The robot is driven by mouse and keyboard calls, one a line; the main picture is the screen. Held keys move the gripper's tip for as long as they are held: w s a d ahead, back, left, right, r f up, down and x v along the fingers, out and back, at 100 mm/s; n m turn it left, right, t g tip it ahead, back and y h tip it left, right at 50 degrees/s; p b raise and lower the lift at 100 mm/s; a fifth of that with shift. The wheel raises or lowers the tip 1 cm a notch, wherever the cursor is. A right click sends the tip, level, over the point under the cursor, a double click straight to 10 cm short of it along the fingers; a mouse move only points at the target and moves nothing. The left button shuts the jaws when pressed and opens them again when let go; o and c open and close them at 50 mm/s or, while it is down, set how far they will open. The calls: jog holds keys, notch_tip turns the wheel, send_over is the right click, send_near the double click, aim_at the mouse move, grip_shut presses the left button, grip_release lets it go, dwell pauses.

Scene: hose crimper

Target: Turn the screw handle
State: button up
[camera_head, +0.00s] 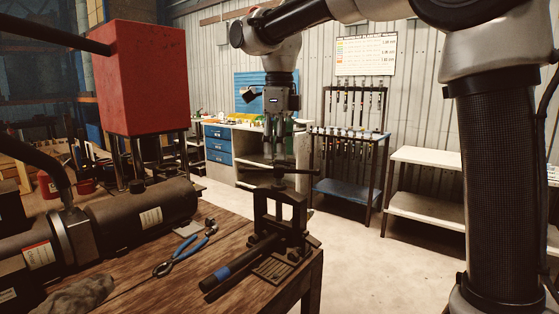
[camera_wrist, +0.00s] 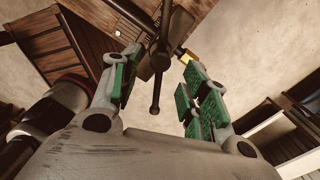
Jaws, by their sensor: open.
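The hose crimper (camera_head: 281,215) is a dark metal frame standing at the near right corner of the wooden workbench. Its screw handle (camera_head: 290,170) is a thin dark bar lying crosswise on top of the frame. My gripper (camera_head: 275,152) points down just above the handle, close to its middle. In the wrist view my gripper (camera_wrist: 160,65) shows two fingers with green pads, spread apart. The handle's bar (camera_wrist: 156,85) shows between the fingers, with its knobbed end toward the palm, and neither pad visibly presses on it. Whether any finger touches the handle is unclear.
The workbench (camera_head: 235,240) also carries blue-handled pliers (camera_head: 186,250), a dark cylindrical machine (camera_head: 140,220) and a dark bar with a blue band (camera_head: 228,268). A red box (camera_head: 140,78) stands behind at left. Open floor lies right of the bench, before white shelves (camera_head: 430,205).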

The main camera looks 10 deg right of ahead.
notch_tip(320, 180, up, 8)
jog(key=shift+r, duration=0.15)
